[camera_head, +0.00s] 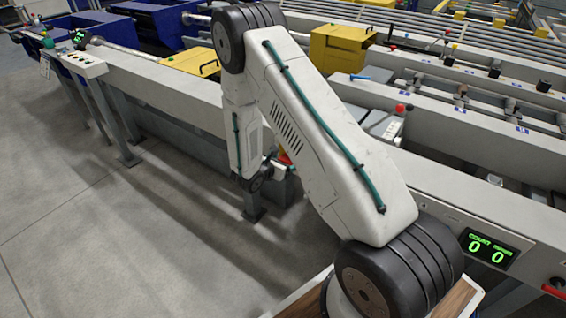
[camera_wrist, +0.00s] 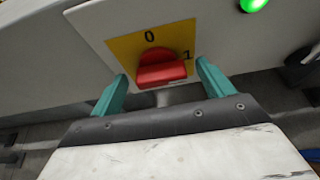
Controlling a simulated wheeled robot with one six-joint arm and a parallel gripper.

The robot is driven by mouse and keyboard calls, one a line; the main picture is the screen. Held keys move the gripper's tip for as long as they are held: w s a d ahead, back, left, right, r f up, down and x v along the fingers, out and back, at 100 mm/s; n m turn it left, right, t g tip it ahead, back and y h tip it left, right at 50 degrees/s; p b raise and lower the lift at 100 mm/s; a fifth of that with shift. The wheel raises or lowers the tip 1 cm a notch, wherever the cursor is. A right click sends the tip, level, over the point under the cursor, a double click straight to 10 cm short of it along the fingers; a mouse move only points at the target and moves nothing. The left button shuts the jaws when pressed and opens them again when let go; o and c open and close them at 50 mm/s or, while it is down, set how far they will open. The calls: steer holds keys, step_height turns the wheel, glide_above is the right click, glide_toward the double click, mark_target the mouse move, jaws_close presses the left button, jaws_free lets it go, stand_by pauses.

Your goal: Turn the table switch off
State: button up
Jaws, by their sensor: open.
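The table switch (camera_wrist: 160,73) is a red rotary knob on a yellow plate (camera_wrist: 122,48) in the wrist view. The plate is marked 0 at the top and 1 at the right. The knob's raised bar lies roughly crosswise, with its right end near the 1. My gripper (camera_wrist: 161,69) is open, one teal finger on each side of the knob. I cannot tell whether the fingers touch it. In the head view a small red and yellow patch of the switch (camera_head: 285,157) shows beside my wrist; the fingertips are hidden there.
A green lamp (camera_wrist: 252,5) glows right of the switch. In the head view, a counter display (camera_head: 487,250) reads 0 and 0 at the right. A long grey table beam (camera_head: 170,90) runs across the scene. Open floor (camera_head: 90,220) lies at the left.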

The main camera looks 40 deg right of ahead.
steer(key=c, duration=1)
steer(key=n+g, duration=0.1)
steer(key=n+g+h, duration=0.1)
steer(key=shift+w+a+n, duration=0.1)
steer(key=shift+w+n, duration=0.2)
steer(key=shift+n, duration=0.1)
steer(key=n, duration=0.1)
steer(key=n+g, duration=0.1)
steer(key=n+h, duration=0.1)
steer(key=shift+w+a+f+g, duration=0.1)
steer(key=shift+w+f+g, duration=0.1)
steer(key=shift+w+g, duration=0.1)
steer(key=shift+w+a+f+n+g+h, duration=0.2)
steer(key=shift+n+h, duration=0.35)
steer(key=shift+n, duration=0.7)
steer(key=shift+s+d+f+n+g+h, duration=0.15)
steer(key=shift+n+g+h, duration=0.35)
steer(key=shift+n, duration=0.8)
steer(key=shift+w+a+f+n+g+h, duration=0.1)
steer(key=shift+w+n+h, duration=0.1)
steer(key=shift+n+h, duration=0.75)
steer(key=shift+n+y, duration=0.3)
steer(key=shift+n, duration=0.1)
steer(key=o, duration=1)
